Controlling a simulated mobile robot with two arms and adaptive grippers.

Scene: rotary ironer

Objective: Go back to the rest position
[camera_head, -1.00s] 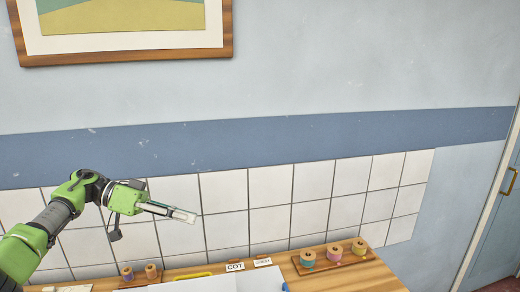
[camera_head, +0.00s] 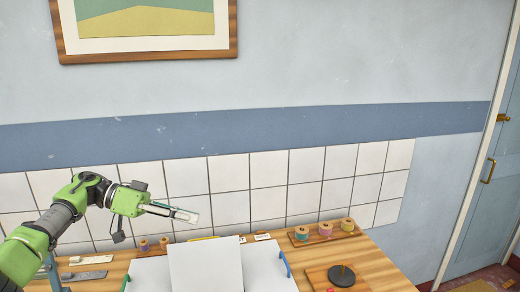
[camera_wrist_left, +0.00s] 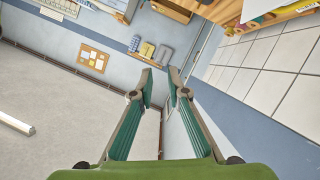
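My left gripper (camera_head: 190,215) is at the left in the head view, raised in front of the white tiled wall and pointing right. In the left wrist view its two green-padded fingers (camera_wrist_left: 161,76) stand apart with a gap between the tips. Nothing is held between them. My right gripper is in neither view.
A wooden worktop (camera_head: 378,272) runs below the tiles. On it are a white board (camera_head: 205,263), a rack of thread spools (camera_head: 325,238), a dark disc on a wooden board (camera_head: 342,275) and grey-white flat pieces (camera_head: 85,275). A blue door (camera_head: 492,190) is at the right.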

